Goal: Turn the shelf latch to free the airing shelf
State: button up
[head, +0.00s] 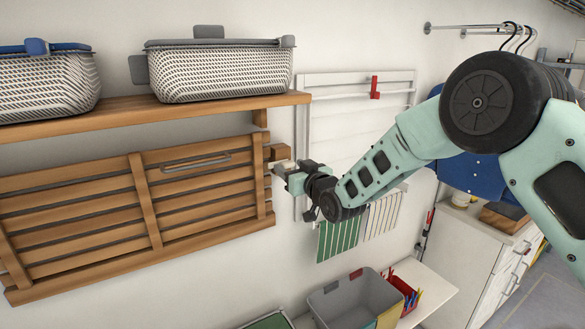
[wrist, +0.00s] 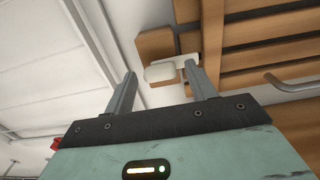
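The slatted wooden airing shelf (head: 141,208) hangs folded flat against the wall, with a grey bar handle (head: 196,160) near its top. The shelf latch, a small white tab, shows in the wrist view (wrist: 168,71) on a wooden block (wrist: 156,44) at the shelf's edge. The block also shows in the head view (head: 279,152). My gripper (wrist: 158,85) is open, its two fingers on either side of the latch in the picture; the right finger overlaps or lies close to the latch's right end. I cannot tell whether they touch. In the head view my gripper (head: 285,174) partly hides the latch.
A wooden wall shelf (head: 130,111) above carries two woven baskets (head: 217,73) (head: 45,84). A white wall rack (head: 345,122) with a red clip (head: 375,87) is right of the latch. Below stand a grey bin (head: 345,298) and a red caddy (head: 405,292).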

jog(key=c, duration=0.8)
jog(key=shift+o, duration=0.2)
jog(key=shift+f+m+b, duration=0.2)
jog(key=shift+m+b, duration=0.1)
jog(key=shift+b, duration=0.35)
jog(key=shift+r+m+b, duration=0.1)
jog(key=shift+m+b, duration=8.5)
jog(key=shift+b, duration=3.6)
jog(key=shift+r, duration=0.1)
jog(key=o, duration=1)
